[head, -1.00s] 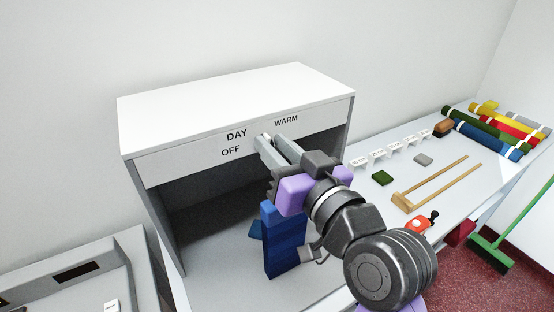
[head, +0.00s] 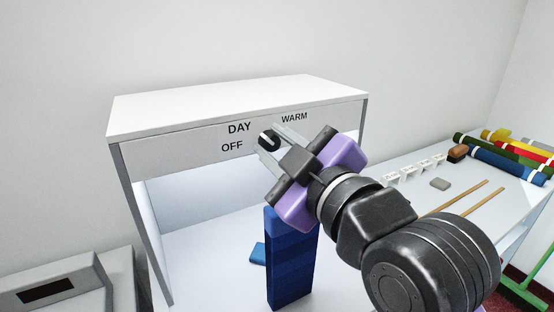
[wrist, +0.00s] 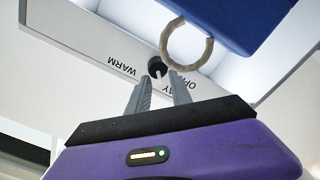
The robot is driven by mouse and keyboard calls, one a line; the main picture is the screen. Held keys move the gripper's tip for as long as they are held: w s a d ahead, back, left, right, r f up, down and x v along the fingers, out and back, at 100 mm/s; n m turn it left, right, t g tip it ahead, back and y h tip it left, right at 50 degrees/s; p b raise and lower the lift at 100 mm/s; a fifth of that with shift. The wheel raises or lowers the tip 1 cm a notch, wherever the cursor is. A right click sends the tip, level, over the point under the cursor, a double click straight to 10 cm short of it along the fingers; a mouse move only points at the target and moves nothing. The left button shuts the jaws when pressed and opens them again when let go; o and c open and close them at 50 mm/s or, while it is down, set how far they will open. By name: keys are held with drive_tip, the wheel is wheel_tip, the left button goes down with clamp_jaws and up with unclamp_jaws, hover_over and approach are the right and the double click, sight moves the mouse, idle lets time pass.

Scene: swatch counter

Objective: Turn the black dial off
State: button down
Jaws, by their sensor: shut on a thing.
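The black dial (head: 269,141) is on the front panel of a white light booth (head: 141,158), with the words DAY, OFF and WARM printed around it. A pale mark shows on its upper left side, but its exact setting is hard to read. My gripper (head: 270,142) is shut on the dial, one finger above and one below it, with the wrist tilted. The wrist view also shows the dial (wrist: 157,68) at the fingertips (wrist: 159,76), with the printed words upside down. The fingers hide part of the dial in the head view.
A grey case (head: 52,285) is at lower left.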

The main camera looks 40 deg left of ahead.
drive_tip(key=shift+s+f+n+b, duration=0.1)
drive_tip(key=shift+f+n+b, duration=0.1)
drive_tip(key=shift+n+b, duration=1.1)
drive_tip(key=shift+a+n, duration=0.1)
drive_tip(key=shift+n, duration=0.3)
drive_tip(key=c, duration=1.2)
unclamp_jaws()
drive_tip(key=shift+o, duration=0.2)
drive_tip(key=v, duration=0.7)
drive_tip(key=shift+s+d, duration=0.2)
drive_tip(key=shift+d, duration=0.15)
